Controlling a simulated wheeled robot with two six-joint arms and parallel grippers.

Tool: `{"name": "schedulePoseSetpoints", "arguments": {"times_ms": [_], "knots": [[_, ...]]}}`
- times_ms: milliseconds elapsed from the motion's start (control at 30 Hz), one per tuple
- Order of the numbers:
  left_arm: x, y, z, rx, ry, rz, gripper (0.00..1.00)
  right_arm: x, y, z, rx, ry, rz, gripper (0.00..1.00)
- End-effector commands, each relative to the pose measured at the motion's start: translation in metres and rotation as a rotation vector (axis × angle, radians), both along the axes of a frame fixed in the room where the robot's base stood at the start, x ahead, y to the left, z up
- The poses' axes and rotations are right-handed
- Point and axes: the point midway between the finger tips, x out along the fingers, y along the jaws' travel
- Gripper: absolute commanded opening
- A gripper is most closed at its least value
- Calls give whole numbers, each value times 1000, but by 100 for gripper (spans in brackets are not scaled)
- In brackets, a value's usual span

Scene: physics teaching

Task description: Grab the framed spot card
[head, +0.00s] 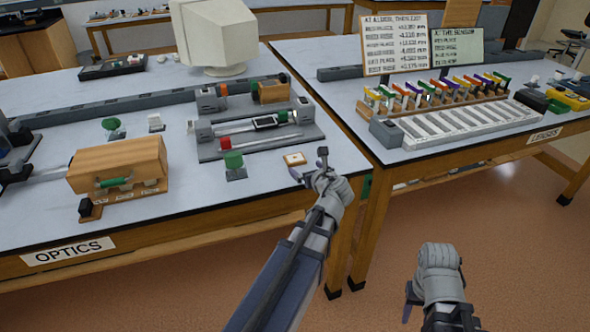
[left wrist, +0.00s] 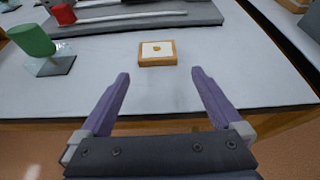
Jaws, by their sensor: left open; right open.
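The framed spot card (head: 294,158) is a small white square with a wooden rim and an orange-brown spot. It lies flat near the front right corner of the optics table (head: 225,205). In the left wrist view the card (left wrist: 148,48) is ahead of the fingertips, between their lines and apart from both. My left gripper (head: 308,164) is open and empty, at the table's front edge just short of the card; its purple fingers (left wrist: 158,74) show in the wrist view. My right gripper (head: 436,286) is open, low in front of the tables, with its fingers partly hidden.
A green piece on a clear base (head: 234,165) stands left of the card. A grey rail board with a red-tipped rod (head: 250,143) lies behind it. A wooden box (head: 118,163) is further left. The lens table (head: 400,157) stands to the right. Bare tabletop surrounds the card.

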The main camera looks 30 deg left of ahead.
Motion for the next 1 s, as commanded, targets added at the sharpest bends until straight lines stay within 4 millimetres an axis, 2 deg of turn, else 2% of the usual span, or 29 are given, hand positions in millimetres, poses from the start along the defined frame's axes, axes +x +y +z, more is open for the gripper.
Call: {"name": "schedulePoseSetpoints", "arguments": {"times_ms": [667,1000], "knots": [[19,25,-10,23,13,-9,100,0,0,-11,0,0,0,50],[46,59,-22,22,13,-9,100,0,0,-24,0,0,0,50]]}}
